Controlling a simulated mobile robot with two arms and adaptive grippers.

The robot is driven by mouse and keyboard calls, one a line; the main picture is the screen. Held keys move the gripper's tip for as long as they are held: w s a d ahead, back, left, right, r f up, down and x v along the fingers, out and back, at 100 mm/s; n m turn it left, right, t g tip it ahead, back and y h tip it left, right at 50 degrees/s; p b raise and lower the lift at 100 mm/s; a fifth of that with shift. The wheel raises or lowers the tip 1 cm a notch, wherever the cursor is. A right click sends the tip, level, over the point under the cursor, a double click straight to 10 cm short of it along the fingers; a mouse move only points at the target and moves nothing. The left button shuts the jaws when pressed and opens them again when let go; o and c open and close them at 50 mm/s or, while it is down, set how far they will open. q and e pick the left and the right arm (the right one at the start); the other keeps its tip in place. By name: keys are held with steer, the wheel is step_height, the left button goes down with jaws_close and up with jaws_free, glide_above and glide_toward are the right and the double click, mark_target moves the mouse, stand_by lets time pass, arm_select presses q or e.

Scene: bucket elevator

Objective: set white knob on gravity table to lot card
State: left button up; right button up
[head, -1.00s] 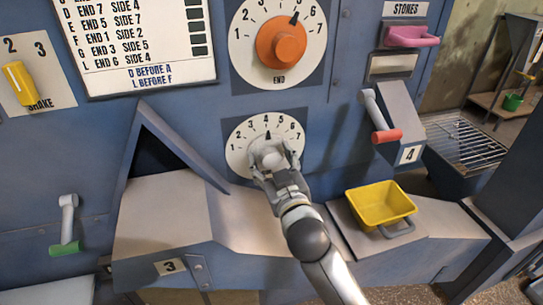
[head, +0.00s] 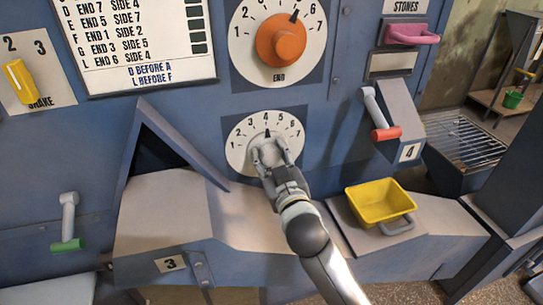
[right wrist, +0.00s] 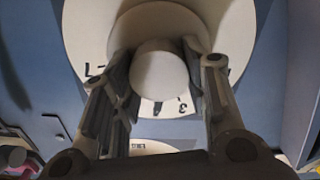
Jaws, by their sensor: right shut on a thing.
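The white knob (head: 266,151) sits on a white dial (head: 240,153) marked 1 to 7, below the orange knob. Its dark pointer is at about 4. My right gripper (head: 270,158) is shut on the white knob, its fingers on either side. In the right wrist view the knob (right wrist: 160,70) shows between the two fingers, and part of the dial shows behind it. The lot card (head: 140,45) hangs at the upper left with END and SIDE numbers; its lowest lot row reads L END 6 SIDE 4. My left gripper is out of view.
A yellow bin (head: 380,203) stands on the ledge at right. A red-handled lever (head: 385,133) and a pink handle (head: 412,34) jut out at right, a green-handled lever (head: 67,243) at lower left.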

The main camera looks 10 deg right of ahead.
steer(key=n+p, duration=0.2)
steer(key=n, duration=0.2)
steer(key=shift+r+p, duration=0.1)
steer(key=shift+p, duration=0.3)
steer(key=n+p, duration=0.2)
steer(key=n, duration=0.3)
steer(key=shift+a, duration=0.1)
steer(key=shift+n, duration=0.3)
steer(key=o, duration=1)
steer(key=shift+f, duration=0.2)
